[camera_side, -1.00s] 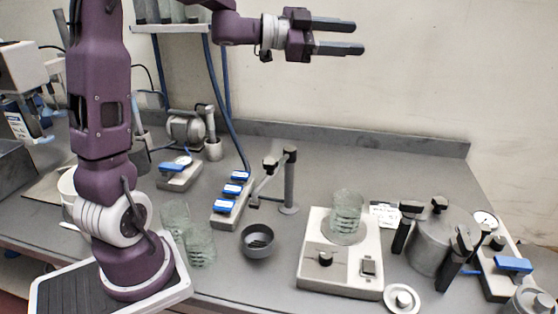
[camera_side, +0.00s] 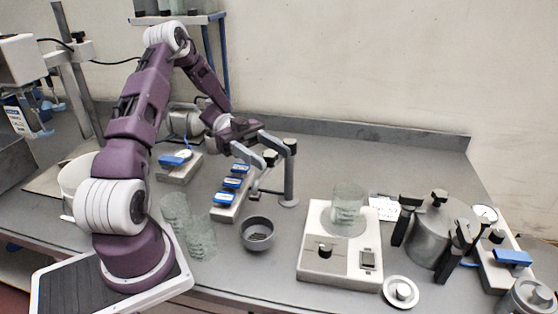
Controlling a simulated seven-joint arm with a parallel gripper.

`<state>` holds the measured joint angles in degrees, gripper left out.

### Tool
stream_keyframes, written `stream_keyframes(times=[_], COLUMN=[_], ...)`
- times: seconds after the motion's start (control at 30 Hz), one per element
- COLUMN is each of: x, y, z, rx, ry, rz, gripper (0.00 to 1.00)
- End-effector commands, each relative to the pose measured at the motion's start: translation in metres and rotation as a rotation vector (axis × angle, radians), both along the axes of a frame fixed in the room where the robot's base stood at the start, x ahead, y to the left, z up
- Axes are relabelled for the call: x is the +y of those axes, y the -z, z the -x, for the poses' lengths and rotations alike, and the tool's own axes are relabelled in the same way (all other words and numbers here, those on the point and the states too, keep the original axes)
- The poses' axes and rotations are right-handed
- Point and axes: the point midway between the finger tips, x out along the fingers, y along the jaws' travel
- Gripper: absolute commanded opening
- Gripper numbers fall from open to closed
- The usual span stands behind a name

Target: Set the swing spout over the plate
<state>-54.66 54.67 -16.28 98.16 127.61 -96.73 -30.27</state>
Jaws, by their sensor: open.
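The swing spout stands near the middle of the bench, on a grey post (camera_side: 289,178) with a dark cap. Its thin arm reaches left and toward the front, ending in a low dark tip (camera_side: 255,195) behind a dark grey bowl (camera_side: 257,234). My gripper (camera_side: 275,156) is open, with its two fingers at the spout's upper part, left of the post top. The fingers partly hide the spout's knob, and I cannot tell whether they touch it. The round plate (camera_side: 343,229) is on top of a white unit (camera_side: 313,262), right of the spout. A clear glass beaker (camera_side: 348,204) stands on the plate.
Stacked glass dishes (camera_side: 200,238) stand left of the bowl. A block with blue switches (camera_side: 229,195) lies left of the spout. A metal pot with black clamps (camera_side: 430,240) and a small round lid (camera_side: 401,291) are at the right.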

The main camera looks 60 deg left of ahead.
Motion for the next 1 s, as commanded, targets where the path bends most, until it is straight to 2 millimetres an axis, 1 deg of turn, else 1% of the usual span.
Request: stream_keyframes(times=[0.03,0.1,0.2,0.3,0.47,0.5,0.57,0.6,0.73,0.77,1.0], x=[-0.009,-0.021,-0.031,-0.035,-0.035,-0.035,-0.035,-0.035,-0.034,-0.034,-0.034], y=[0.000,0.000,0.000,0.000,0.000,0.000,0.000,0.000,0.000,0.000,0.000], z=[-0.001,-0.003,-0.005,-0.005,-0.005,-0.005,-0.005,-0.005,-0.005,-0.005,-0.005], rx=[0.002,0.002,0.001,0.001,0.001,0.001,0.001,0.001,0.001,0.001,0.001], ry=[0.003,0.003,0.001,0.000,0.000,0.000,-0.001,-0.001,-0.001,-0.001,-0.001], rz=[0.001,0.001,0.000,-0.002,-0.001,-0.001,-0.001,-0.001,-0.001,-0.001,-0.001], gripper=[0.51,0.51,0.51,0.51,0.51,0.47,0.36,0.28,0.02,0.00,0.00])
